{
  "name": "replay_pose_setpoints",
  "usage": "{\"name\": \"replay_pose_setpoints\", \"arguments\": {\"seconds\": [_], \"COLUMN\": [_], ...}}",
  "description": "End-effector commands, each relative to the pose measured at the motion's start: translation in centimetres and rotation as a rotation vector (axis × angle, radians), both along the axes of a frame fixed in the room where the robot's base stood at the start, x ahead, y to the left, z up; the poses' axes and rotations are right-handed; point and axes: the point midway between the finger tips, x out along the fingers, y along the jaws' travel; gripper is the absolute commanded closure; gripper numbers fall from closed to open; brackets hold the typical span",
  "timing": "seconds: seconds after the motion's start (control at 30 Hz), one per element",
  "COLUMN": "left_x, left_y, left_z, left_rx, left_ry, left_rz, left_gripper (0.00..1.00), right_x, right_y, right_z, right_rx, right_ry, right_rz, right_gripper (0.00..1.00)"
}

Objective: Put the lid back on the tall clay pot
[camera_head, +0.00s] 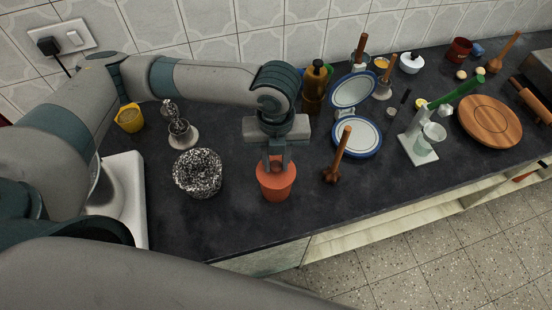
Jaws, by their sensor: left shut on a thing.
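The tall clay pot (276,189) is orange and tapered, and stands upright near the front of the dark counter. My left gripper (277,168) points straight down over the pot's top, its fingers shut on a reddish-brown lid (277,166). The fingers cover much of the lid. The lid is at the pot's mouth, but I cannot tell whether it rests on the rim or hangs just above it. My right gripper is not in view.
A speckled black-and-white pot (198,174) stands left of the clay pot. A wooden pestle-like tool (340,156) and a blue-rimmed plate (357,138) are to the right. A brown bottle (314,88) is behind. The counter's front edge is close.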

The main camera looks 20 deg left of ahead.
Motion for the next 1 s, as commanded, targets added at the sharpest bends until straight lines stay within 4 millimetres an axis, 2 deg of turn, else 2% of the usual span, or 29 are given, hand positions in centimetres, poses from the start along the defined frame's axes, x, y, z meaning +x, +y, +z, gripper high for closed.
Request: {"name": "replay_pose_setpoints", "arguments": {"seconds": [0.27, 0.3, 0.37, 0.4, 0.57, 0.6, 0.67, 1.0], "left_x": [0.01, 0.01, 0.01, 0.01, 0.02, 0.01, 0.01, 0.01], "left_y": [0.00, 0.00, 0.00, 0.00, 0.01, 0.01, 0.01, 0.00], "left_z": [0.00, 0.00, 0.00, 0.01, 0.01, 0.00, 0.00, 0.08], "left_rx": [0.000, 0.000, 0.000, 0.000, 0.000, 0.000, 0.000, 0.000], "left_ry": [0.000, 0.000, 0.000, 0.000, 0.000, 0.000, 0.000, 0.000], "left_rz": [0.000, 0.000, 0.000, 0.000, 0.000, 0.000, 0.000, 0.000], "left_gripper": [0.98, 0.72, 0.57, 0.55, 0.55, 0.52, 0.38, 0.36], "right_x": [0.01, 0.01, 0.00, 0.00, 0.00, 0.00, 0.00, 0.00], "right_y": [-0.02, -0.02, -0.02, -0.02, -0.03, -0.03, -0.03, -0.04], "right_z": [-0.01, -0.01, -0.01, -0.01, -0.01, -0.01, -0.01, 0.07], "right_rx": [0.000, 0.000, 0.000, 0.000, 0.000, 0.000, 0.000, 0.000], "right_ry": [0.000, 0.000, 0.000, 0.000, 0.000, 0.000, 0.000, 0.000], "right_rz": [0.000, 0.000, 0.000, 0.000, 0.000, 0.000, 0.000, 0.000], "right_gripper": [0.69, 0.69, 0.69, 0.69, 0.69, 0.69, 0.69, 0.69]}}
